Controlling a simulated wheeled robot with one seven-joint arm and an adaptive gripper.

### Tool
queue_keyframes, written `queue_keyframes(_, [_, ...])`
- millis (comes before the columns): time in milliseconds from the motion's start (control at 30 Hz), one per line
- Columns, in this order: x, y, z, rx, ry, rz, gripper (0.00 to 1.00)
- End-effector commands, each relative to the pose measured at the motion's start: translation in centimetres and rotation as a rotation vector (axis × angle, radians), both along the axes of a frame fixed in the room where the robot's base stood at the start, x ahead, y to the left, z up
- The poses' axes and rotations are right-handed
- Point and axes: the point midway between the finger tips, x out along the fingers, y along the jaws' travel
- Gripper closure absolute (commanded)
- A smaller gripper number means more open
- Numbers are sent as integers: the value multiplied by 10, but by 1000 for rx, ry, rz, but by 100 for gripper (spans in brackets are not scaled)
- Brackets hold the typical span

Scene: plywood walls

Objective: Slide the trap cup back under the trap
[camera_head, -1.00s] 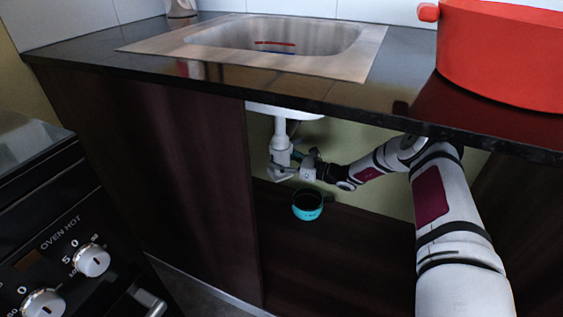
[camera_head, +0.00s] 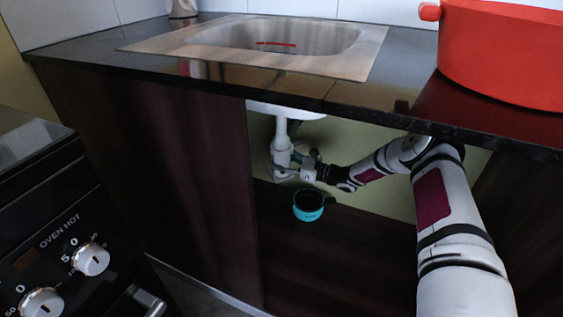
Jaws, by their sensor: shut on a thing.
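The white trap (camera_head: 282,147) hangs on its pipe below the sink, inside the open cabinet. My gripper (camera_head: 284,171) reaches in from the right at the trap's lower end. It is shut on a small pale piece there, which looks like the trap cup; the fingers cover most of it. I cannot tell whether this piece is in line with the trap or touching it. A teal bowl with a dark inside (camera_head: 308,213) stands upright on the cabinet floor, below and apart from my gripper.
The sink (camera_head: 270,40) and dark counter edge lie above my arm. A closed dark panel (camera_head: 160,170) borders the opening on the left. A red pot (camera_head: 500,55) stands on the counter at right. The cabinet floor (camera_head: 350,255) in front of the bowl is clear.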

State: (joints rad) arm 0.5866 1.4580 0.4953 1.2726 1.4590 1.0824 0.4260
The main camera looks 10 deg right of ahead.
Motion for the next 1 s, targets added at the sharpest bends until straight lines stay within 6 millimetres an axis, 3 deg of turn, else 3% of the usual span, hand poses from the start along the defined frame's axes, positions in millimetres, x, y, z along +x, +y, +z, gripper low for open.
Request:
queue_keyframes(167, [0, 7, -1, 2, 4, 7, 100])
queue_keyframes(200, [0, 7, -1, 1, 4, 7, 39])
queue_keyframes(300, [0, 6, -2, 1, 4, 6, 19])
queue_keyframes(733, [-2, -1, -2, -2, 4, 1, 19])
queue_keyframes(1000, [-26, -36, -2, -1, 5, -2, 19])
